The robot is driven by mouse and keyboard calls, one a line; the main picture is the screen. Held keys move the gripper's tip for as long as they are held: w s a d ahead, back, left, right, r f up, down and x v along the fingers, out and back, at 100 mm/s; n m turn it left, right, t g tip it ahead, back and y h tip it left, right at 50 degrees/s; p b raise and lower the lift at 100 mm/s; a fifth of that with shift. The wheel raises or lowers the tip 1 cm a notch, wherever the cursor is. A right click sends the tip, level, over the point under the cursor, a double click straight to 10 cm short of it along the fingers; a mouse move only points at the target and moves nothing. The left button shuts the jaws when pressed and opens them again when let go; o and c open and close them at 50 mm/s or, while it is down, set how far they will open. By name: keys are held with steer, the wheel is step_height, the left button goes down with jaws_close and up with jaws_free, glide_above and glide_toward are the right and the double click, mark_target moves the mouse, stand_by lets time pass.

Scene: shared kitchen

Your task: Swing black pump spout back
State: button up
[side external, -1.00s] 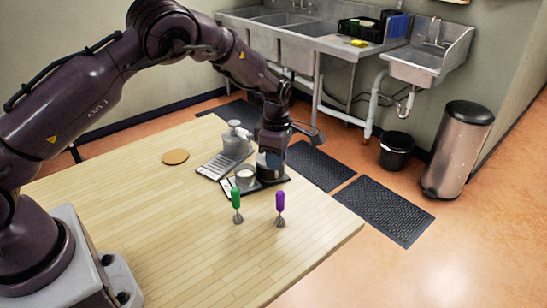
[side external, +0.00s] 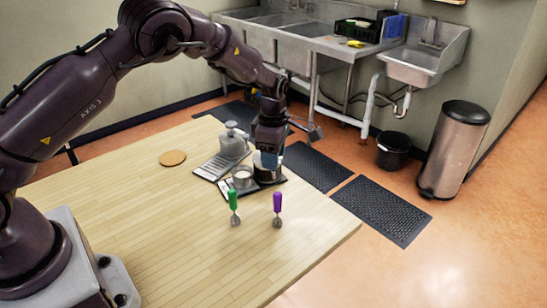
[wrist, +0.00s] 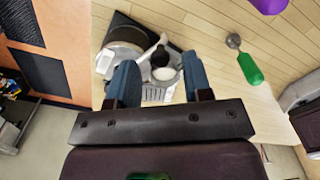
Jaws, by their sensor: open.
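The black pump (side external: 264,173) stands on a dark tray near the table's far right edge, partly hidden by my gripper (side external: 269,160). In the wrist view its dark round top (wrist: 126,38) and silvery body lie ahead and left of my fingers. A pale spout-like bar (wrist: 152,49) slants beside a small black round part; I cannot tell exactly how they join. A cup with white contents (side external: 242,177) sits beside the pump. My gripper (wrist: 160,82) is open, its blue fingers apart, above and close to the pump, with nothing held. Contact with the spout is not visible.
A silvery pump (side external: 233,140) on a grey slatted tray (side external: 213,168) stands behind and left. A round brown disc (side external: 172,158) lies left. The table's near middle is clear.

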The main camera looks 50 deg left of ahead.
step_height(320, 180, up, 12)
stand_by(0.3)
steer(key=s+r+m+t, duration=0.2)
steer(key=s+r+m, duration=0.2)
steer(key=s+m, duration=0.4)
steer(key=s+d+r+m+t, duration=0.1)
steer(key=s+r+m, duration=0.3)
steer(key=s+m, duration=0.4)
steer(key=s+d+r+m+t, duration=0.1)
steer(key=s+r+m, duration=0.4)
steer(key=s, duration=0.9)
steer(key=m+t, duration=0.1)
steer(key=m, duration=0.2)
steer(key=shift+s+m+t, duration=0.15)
steer(key=shift+m+t, duration=0.15)
